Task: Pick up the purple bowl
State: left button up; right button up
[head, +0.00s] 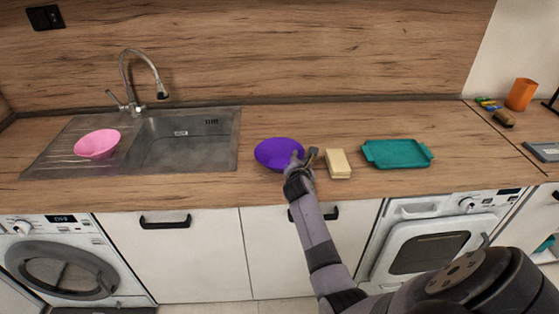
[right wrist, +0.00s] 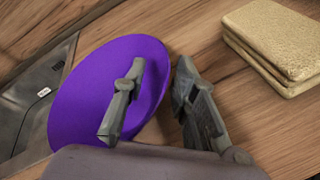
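The purple bowl (head: 272,152) sits on the wooden counter just right of the sink. It also shows in the right wrist view (right wrist: 82,105), filling the left part. My right gripper (head: 304,156) is at the bowl's right edge. I cannot tell whether either finger touches the bowl. My left gripper is not in view.
A cream block (head: 338,164) lies close right of my right gripper, with a teal tray (head: 397,154) beyond it. A pink bowl (head: 98,144) sits on the drainboard left of the sink (head: 184,142). An orange cup (head: 521,94) stands at the far right.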

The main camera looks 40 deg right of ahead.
jog(key=shift+c, duration=0.6)
grip_shut()
jog(key=shift+r, duration=0.1)
